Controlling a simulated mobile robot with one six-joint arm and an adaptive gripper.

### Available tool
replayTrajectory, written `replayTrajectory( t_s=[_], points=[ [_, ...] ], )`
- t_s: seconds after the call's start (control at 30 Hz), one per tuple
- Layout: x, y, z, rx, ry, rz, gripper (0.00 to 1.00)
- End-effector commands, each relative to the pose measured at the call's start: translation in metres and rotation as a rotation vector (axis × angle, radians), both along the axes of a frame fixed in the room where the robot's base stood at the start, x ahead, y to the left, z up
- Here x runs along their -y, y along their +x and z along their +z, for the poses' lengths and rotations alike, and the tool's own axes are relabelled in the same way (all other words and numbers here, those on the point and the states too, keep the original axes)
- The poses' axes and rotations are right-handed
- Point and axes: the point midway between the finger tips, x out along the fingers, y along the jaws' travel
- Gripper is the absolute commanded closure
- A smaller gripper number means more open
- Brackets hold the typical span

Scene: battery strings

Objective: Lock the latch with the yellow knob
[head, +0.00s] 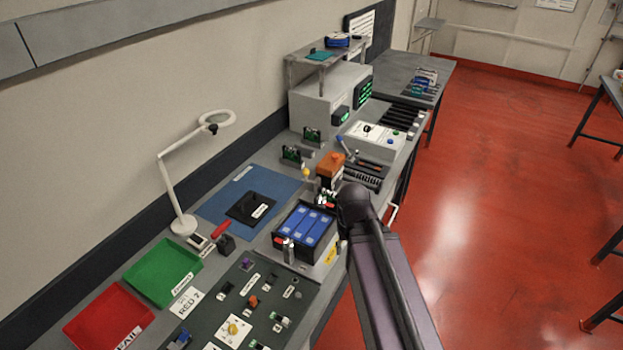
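A small yellow knob (305,171) stands on a thin upright stem behind the battery box, left of an orange-topped block. A second yellow knob-like part (233,328) sits on a white plate on the dark green board at the front. I cannot tell from this view which one belongs to a latch, or the position of any latch. My gripper (327,199) is at the end of my arm, low over the bench between the orange-topped block and the battery box. It is small and partly hidden by my wrist; its fingers are not clear. It is apart from both yellow parts.
The black box with blue battery cells (308,229) is just in front of my gripper. The orange-topped block (330,168) stands close behind it. A green tray (163,272), a red tray (108,318) and a lamp (178,190) are at left. A blue mat (229,197) has free room.

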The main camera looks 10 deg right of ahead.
Motion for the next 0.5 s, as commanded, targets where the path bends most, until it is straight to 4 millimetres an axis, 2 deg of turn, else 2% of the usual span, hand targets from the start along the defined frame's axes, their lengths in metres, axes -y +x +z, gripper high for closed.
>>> replayTrajectory(
  t_s=[0.03,0.1,0.13,0.27,0.33,0.5],
  points=[
    [0.0,0.0,0.0,0.0,0.0,0.0,0.72],
    [0.0,0.003,0.001,0.002,0.0,0.001,0.93],
    [0.0,0.004,0.001,0.003,0.0,0.001,1.0],
    [-0.002,0.02,0.005,0.013,0.001,0.006,1.0],
    [-0.004,0.033,0.008,0.023,0.001,0.01,1.0],
    [-0.01,0.084,0.019,0.059,0.003,0.026,1.0]
  ],
)
